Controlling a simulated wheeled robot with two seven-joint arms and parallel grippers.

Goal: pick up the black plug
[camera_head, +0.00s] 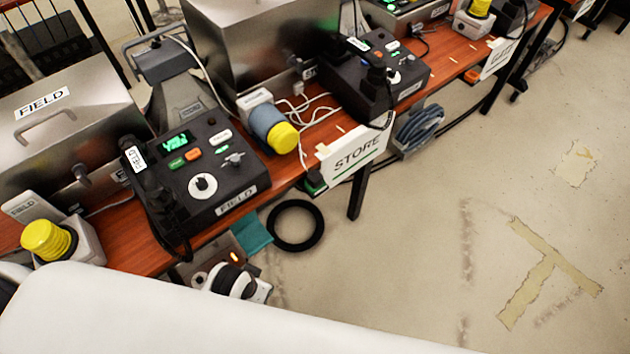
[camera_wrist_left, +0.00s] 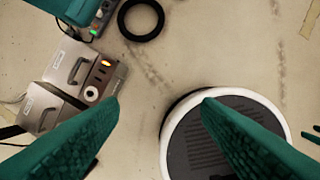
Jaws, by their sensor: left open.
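I cannot make out the black plug for certain in either view. In the left wrist view a grey strip-like block (camera_wrist_left: 103,14) with a green light lies at the top left, with a dark cable beside it; whether a plug sits there is too small to tell. My left gripper (camera_wrist_left: 158,102) shows in the left wrist view as two teal fingers, wide apart, with nothing between them. The floor lies below it. My right gripper is in neither view.
A wooden bench (camera_head: 218,232) carries a FIELD phone console (camera_head: 205,165), a STORE console (camera_head: 375,70) and yellow-capped lamps. On the floor lie a black ring (camera_head: 295,225), a teal patch (camera_head: 253,233) and a metal box (camera_wrist_left: 72,65). Floor at the right is mostly clear.

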